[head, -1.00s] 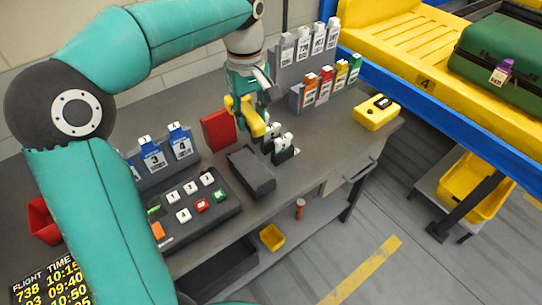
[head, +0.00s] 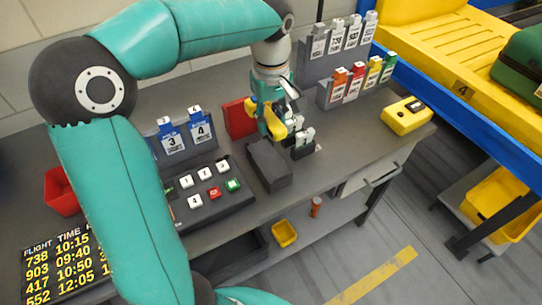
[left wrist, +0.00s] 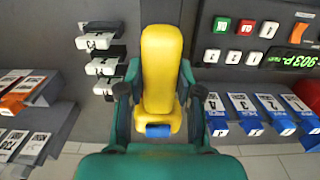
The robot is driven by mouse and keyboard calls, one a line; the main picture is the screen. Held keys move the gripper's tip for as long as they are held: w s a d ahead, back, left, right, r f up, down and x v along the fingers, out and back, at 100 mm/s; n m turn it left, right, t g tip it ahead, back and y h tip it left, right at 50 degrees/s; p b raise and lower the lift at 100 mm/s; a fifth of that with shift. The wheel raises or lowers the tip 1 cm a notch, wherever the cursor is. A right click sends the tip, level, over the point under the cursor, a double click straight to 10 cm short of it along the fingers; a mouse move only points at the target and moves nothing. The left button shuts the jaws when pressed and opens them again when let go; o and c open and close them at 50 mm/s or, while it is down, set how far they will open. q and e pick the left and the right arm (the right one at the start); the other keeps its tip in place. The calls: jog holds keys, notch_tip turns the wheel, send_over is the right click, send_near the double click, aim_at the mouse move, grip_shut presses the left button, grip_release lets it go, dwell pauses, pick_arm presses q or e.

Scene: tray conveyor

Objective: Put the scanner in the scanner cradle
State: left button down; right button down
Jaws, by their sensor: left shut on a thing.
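The yellow scanner (head: 273,125) is held by my left gripper (head: 272,106), which is shut on it. In the left wrist view the scanner (left wrist: 160,80) runs lengthwise between the gripper's fingers, with a blue part at its near end. In the head view it hangs just behind and above a dark grey block (head: 270,168), which looks like the scanner cradle. I cannot tell whether the two touch. In the left wrist view the scanner hides what lies beneath it. My right gripper is not in view.
Black and white stamps (head: 303,145) stand close right of the block. A keypad (head: 210,190) lies to its left and a red panel (head: 240,118) behind. Racks of tags (head: 345,85) stand at the back right. A yellow device (head: 408,116) sits near the conveyor (head: 455,75).

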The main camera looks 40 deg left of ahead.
aim_at(271, 163)
pick_arm(q)
notch_tip(271, 163, down, 13)
jog(key=shift+r, duration=0.2)
dwell(0.3)
jog(key=shift+f+b, duration=0.3)
jog(key=shift+b, duration=0.1)
jog(key=c, duration=0.8)
grip_release()
jog(key=shift+r, duration=0.1)
jog(key=shift+o, duration=0.2)
